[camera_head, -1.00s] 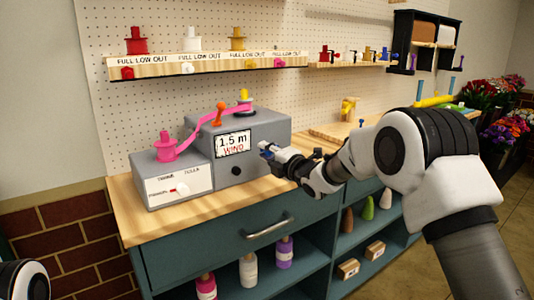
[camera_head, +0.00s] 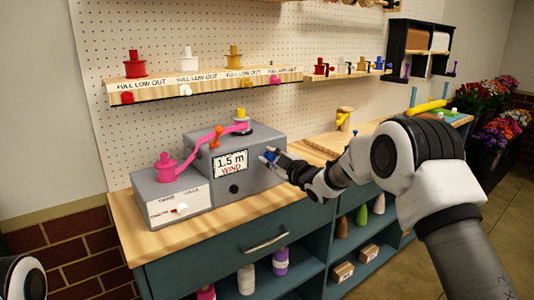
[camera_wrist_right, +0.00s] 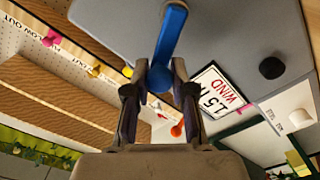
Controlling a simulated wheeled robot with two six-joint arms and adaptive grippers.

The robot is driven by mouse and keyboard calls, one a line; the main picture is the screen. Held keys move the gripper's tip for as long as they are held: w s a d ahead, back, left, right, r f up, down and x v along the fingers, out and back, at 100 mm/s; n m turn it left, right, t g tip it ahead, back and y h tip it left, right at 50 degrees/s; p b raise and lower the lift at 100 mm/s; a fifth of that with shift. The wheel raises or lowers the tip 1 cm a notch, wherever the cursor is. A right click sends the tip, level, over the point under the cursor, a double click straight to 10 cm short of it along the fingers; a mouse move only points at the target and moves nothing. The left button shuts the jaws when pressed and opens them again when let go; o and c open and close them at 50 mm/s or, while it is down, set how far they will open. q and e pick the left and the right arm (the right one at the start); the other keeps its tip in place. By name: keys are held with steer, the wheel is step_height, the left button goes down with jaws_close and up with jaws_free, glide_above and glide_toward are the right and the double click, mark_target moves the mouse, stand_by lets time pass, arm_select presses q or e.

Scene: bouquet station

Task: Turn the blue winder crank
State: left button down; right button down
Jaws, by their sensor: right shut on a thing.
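The grey winder box (camera_head: 258,150) stands on the wooden counter, with a display reading "1.5 m WIND" (camera_head: 230,163). The blue crank (camera_wrist_right: 170,38) shows in the right wrist view, running up from between my fingers. In the head view only a small blue bit (camera_head: 270,155) of it shows at the box's right front. My right gripper (camera_wrist_right: 160,80) is shut on the blue crank's rounded end; it also shows in the head view (camera_head: 274,157). Pink ribbon (camera_head: 200,142) runs from a pink spool (camera_head: 166,168) past an orange piece to the box top. My left gripper is out of view.
A lower grey box with a slider (camera_head: 180,208) adjoins the winder on the left. A spool shelf (camera_head: 205,86) hangs above on the pegboard. The counter front (camera_head: 185,240) is clear. Flowers (camera_head: 490,110) stand far right.

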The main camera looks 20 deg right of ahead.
steer(key=m+p, duration=0.1)
steer(key=d+r+m+p, duration=0.1)
steer(key=m, duration=0.1)
steer(key=shift+w+d, duration=0.15)
steer(key=shift+w, duration=0.05)
steer(key=d+m+p, duration=0.1)
steer(key=m, duration=0.1)
steer(key=d+m+p, duration=0.1)
steer(key=m, duration=0.2)
steer(key=w+d+f+m+p, duration=0.1)
steer(key=m+p, duration=0.1)
steer(key=shift+f+m, duration=0.1)
steer(key=shift+m, duration=0.3)
steer(key=shift+f, duration=0.15)
steer(key=c, duration=1.1)
jaws_free()
steer(key=shift+c, duration=0.2)
steer(key=shift+o, duration=0.8)
steer(key=shift+d, duration=0.15)
